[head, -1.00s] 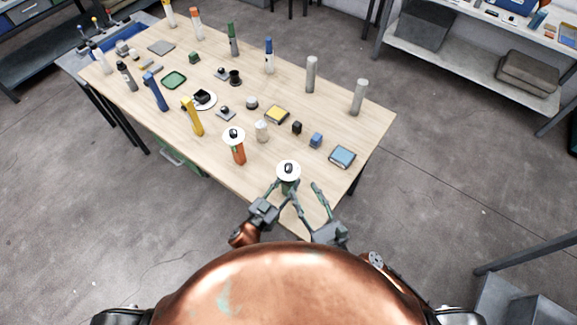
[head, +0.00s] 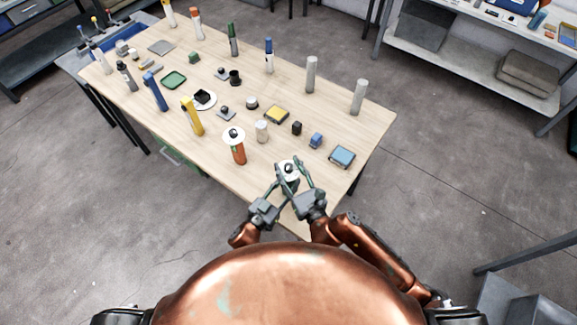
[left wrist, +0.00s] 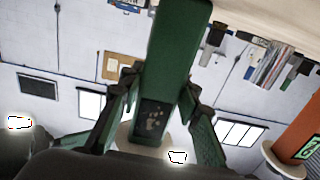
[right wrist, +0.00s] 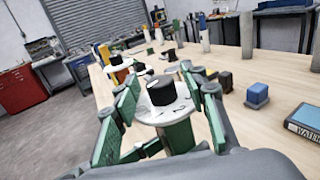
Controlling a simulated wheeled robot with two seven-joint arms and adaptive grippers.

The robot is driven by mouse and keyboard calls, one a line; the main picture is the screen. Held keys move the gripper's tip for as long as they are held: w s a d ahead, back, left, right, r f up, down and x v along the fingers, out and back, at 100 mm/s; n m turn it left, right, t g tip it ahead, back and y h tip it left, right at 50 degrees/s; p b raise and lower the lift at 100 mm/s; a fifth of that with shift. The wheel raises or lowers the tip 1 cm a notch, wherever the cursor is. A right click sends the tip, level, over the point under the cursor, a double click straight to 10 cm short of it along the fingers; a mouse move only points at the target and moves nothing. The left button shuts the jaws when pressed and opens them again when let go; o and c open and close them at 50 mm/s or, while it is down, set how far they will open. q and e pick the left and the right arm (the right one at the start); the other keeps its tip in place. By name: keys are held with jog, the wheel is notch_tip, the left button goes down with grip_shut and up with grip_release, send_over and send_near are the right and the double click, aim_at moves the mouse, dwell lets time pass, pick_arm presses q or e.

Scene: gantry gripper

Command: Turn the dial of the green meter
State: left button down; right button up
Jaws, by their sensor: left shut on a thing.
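The green meter (head: 290,184) stands upright at the table's near corner, with a white round dial plate and a black knob (right wrist: 162,91) on top. In the left wrist view its green body (left wrist: 176,62) runs between my left fingers. My left gripper (head: 281,187) is shut on that body, below the plate. My right gripper (head: 289,163) is over the plate. In the right wrist view its open fingers (right wrist: 152,72) stand on either side of the knob, with gaps between them and it. The knob is partly hidden by the fingers in the head view.
An orange meter (head: 239,153) with a white plate stands close by on the left. A blue box (head: 342,156), a small blue block (head: 316,140) and a pale cylinder (head: 262,131) lie beyond. Several upright posts stand further back on the wooden table (head: 215,165).

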jog(key=shift+c, duration=0.4)
grip_shut()
